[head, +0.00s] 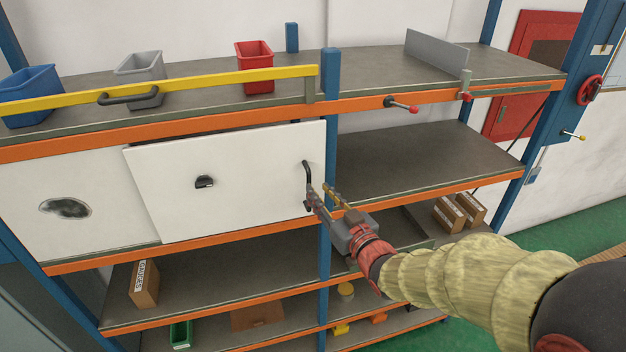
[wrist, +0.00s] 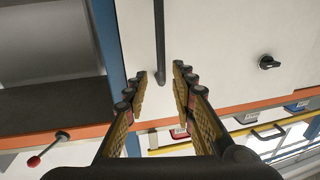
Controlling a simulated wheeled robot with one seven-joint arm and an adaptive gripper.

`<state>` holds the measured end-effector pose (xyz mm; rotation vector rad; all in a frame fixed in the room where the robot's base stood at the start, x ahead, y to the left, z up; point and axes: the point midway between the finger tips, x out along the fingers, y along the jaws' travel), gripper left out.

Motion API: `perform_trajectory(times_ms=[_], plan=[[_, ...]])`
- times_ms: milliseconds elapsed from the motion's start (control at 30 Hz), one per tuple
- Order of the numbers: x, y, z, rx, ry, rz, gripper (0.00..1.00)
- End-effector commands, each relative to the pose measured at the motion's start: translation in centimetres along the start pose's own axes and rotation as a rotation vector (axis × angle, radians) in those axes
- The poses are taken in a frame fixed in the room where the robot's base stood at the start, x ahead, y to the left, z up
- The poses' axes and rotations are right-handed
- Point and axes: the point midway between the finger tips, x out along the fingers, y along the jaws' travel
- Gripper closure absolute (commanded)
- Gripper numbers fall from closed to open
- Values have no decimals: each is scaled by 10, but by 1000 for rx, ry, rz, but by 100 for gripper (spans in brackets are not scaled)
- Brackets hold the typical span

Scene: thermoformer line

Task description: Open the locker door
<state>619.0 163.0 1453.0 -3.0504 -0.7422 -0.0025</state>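The locker door (head: 235,185) is a white panel in the shelf rack, with a dark vertical bar handle (head: 307,172) near its right edge and a small black recessed latch or knob (head: 205,182) near its middle. I cannot tell whether the door stands slightly ajar. My gripper (head: 318,188) is at the handle, its fingers apart. In the wrist view the door (wrist: 215,45) fills the upper middle, and the handle (wrist: 160,40) runs down to between the open fingertips (wrist: 160,72). Contact with the handle is not visible. The knob (wrist: 268,62) is to the right.
A blue post (head: 326,160) stands just right of the door. A red-knobbed lever (head: 402,105) sticks out of the orange beam above. A yellow rail (head: 200,82) runs along the top shelf, before several bins. The shelf bay (head: 410,160) right of the post is empty.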

Motion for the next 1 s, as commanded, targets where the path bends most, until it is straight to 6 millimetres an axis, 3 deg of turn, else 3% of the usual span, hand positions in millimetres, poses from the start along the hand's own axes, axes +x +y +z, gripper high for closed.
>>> perform_trajectory(times_ms=[200,433,833,1000], plan=[[33,-1,-1,0,-2,-1,74],[57,0,-1,-1,-1,0,74],[62,0,0,-1,-2,1,75],[62,0,0,-1,-2,1,84]])
